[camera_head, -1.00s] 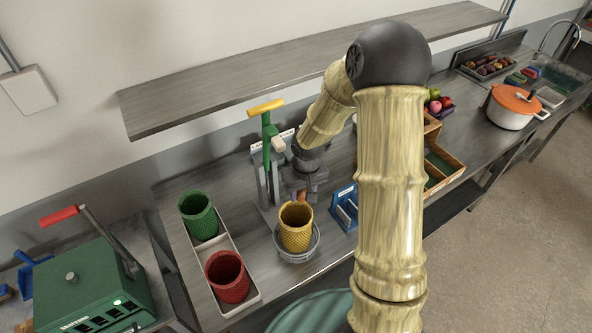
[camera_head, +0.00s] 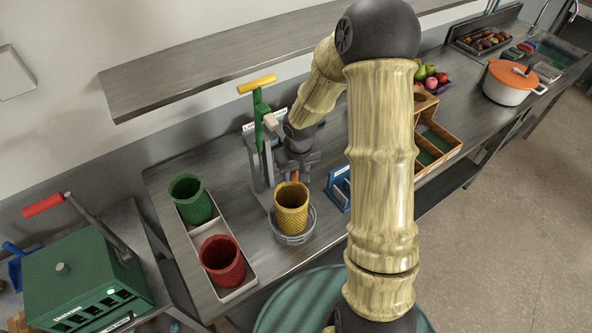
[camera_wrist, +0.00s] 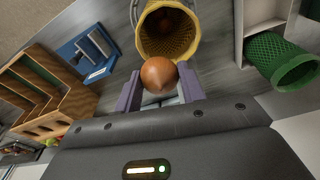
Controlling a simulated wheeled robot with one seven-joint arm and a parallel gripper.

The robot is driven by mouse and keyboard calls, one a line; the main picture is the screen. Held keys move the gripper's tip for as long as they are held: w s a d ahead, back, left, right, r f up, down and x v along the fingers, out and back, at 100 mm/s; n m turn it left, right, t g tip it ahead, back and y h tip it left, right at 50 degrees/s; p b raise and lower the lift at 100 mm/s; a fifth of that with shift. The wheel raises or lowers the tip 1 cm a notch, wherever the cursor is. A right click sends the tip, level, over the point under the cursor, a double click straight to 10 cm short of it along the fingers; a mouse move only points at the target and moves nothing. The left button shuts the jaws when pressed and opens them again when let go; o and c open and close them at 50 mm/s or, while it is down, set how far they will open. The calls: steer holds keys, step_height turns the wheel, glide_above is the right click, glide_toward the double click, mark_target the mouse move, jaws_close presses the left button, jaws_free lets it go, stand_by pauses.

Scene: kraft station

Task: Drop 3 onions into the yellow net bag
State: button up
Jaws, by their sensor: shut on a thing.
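The yellow net bag (camera_head: 291,210) stands upright and open in a round grey holder (camera_head: 293,237) on the steel counter. My gripper (camera_head: 294,177) is just above the bag's back rim. In the wrist view my gripper (camera_wrist: 160,85) is shut on a brown onion (camera_wrist: 158,75), held between the two fingers. Beyond the onion the bag's mouth (camera_wrist: 168,32) shows, with the onion overlapping its near rim. The onion shows as a small orange-brown patch in the head view (camera_head: 294,176). The inside bottom of the bag is hidden.
A green net bag (camera_head: 191,200) and a red one (camera_head: 222,261) stand in a pale tray left of the holder. A green post with a yellow handle (camera_head: 257,85) rises behind. A blue rack (camera_head: 340,187) and wooden crates (camera_head: 437,146) are to the right.

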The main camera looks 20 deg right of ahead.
mark_target(296, 179)
steer(key=shift+f+b, duration=0.95)
steer(key=shift+f, duration=0.65)
steer(key=o, duration=1)
steer(key=shift+o, duration=0.2)
steer(key=shift+r, duration=0.15)
step_height(296, 179, up, 17)
steer(key=s+b, duration=0.2)
steer(key=shift+d, duration=0.15)
